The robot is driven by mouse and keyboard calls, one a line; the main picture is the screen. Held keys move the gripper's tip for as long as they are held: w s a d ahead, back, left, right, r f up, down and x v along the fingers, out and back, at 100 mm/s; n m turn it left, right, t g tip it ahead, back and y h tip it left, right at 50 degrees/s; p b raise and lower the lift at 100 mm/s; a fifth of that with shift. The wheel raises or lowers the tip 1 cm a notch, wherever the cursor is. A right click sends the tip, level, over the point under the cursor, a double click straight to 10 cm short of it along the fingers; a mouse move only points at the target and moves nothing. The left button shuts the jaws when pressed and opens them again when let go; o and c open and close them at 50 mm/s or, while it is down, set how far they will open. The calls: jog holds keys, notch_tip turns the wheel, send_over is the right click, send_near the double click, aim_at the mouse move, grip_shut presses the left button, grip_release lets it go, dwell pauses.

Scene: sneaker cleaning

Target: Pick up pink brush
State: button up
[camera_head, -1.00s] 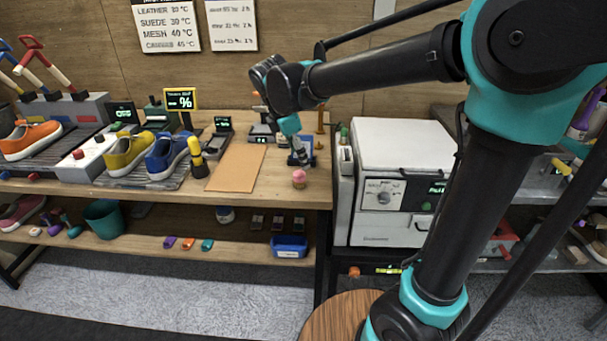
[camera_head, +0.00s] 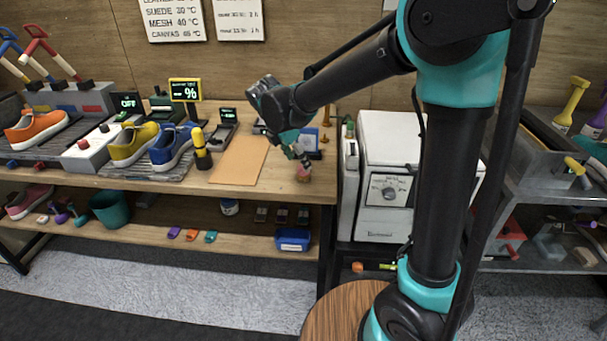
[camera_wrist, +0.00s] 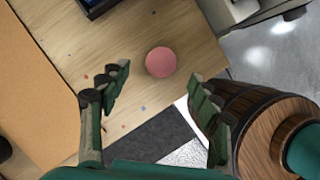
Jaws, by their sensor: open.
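A pink, round-topped thing, seemingly the pink brush (camera_head: 304,173), stands near the front right edge of the wooden workbench (camera_head: 318,188). In the wrist view the pink brush (camera_wrist: 161,62) shows as a round pink top seen from above; its lower part is hidden. My gripper (camera_head: 297,153) is just above and beside it, pointing down. In the wrist view my gripper (camera_wrist: 157,82) is open and empty, with its green-padded fingers apart. The pink top appears slightly beyond the fingertips, between their lines, and no contact shows.
A tan mat (camera_head: 240,161) lies left of the gripper. A yellow-and-black bottle (camera_head: 202,150) and sneakers, including a blue one (camera_head: 172,148), stand farther left. A white oven-like box (camera_head: 388,185) stands close on the right. A blue-framed item (camera_head: 308,138) is behind the gripper.

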aim_at(304, 173)
jog(key=shift+x, duration=2.9)
jog(key=shift+w+d+r, duration=0.1)
jog(key=shift+d, duration=0.05)
jog(key=shift+c, duration=0.2)
jog(key=c, duration=1.2)
